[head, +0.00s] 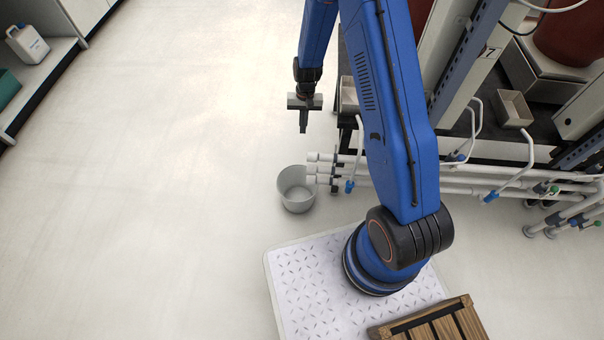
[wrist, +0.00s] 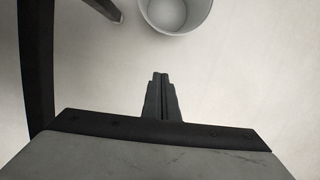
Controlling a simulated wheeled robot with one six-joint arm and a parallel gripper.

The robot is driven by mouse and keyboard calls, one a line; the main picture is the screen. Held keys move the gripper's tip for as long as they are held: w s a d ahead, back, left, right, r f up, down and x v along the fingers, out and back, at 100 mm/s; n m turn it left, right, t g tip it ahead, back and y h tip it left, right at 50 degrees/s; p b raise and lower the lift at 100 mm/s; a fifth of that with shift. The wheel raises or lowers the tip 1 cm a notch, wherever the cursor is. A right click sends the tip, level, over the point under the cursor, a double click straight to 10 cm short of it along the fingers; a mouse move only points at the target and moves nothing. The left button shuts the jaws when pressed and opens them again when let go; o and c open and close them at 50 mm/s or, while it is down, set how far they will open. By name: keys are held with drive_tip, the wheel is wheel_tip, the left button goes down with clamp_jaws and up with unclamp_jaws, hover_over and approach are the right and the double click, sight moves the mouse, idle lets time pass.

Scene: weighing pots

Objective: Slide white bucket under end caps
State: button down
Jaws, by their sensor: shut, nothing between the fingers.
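The white bucket (head: 297,192) stands upright on the floor in the head view, at the left ends of the white pipes. The pipe end caps (head: 312,169) are at its upper right, and seen from above they overlap its right rim; I cannot tell how far it is beneath them. The bucket also shows at the top of the wrist view (wrist: 176,14), cut off by the frame edge, and looks empty. My gripper (head: 303,130) points down, shut and empty, above the bucket in the head picture and apart from it. Its closed fingers (wrist: 161,76) show in the wrist view.
White pipes (head: 470,187) with blue valves run right from the caps, below a dark rack bench. A small tray (head: 512,108) sits on the bench. A wooden crate (head: 432,323) is at the bottom right. The floor (head: 170,180) left of the bucket is clear.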

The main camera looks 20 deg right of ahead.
sight(302, 173)
drive_tip(key=shift+m+g, duration=0.3)
drive_tip(key=shift+g, duration=0.2)
drive_tip(key=x, duration=1.5)
drive_tip(key=w+x, duration=0.1)
drive_tip(key=x, duration=0.7)
drive_tip(key=shift+w+d+f, duration=0.1)
drive_tip(key=shift+d+f, duration=0.1)
drive_tip(key=shift+d, duration=0.2)
drive_tip(key=s, duration=0.1)
drive_tip(key=s+a, duration=0.1)
drive_tip(key=shift+s+f, duration=0.15)
drive_tip(key=shift+s, duration=0.25)
drive_tip(key=shift+s+a, duration=0.15)
drive_tip(key=shift+s, duration=0.35)
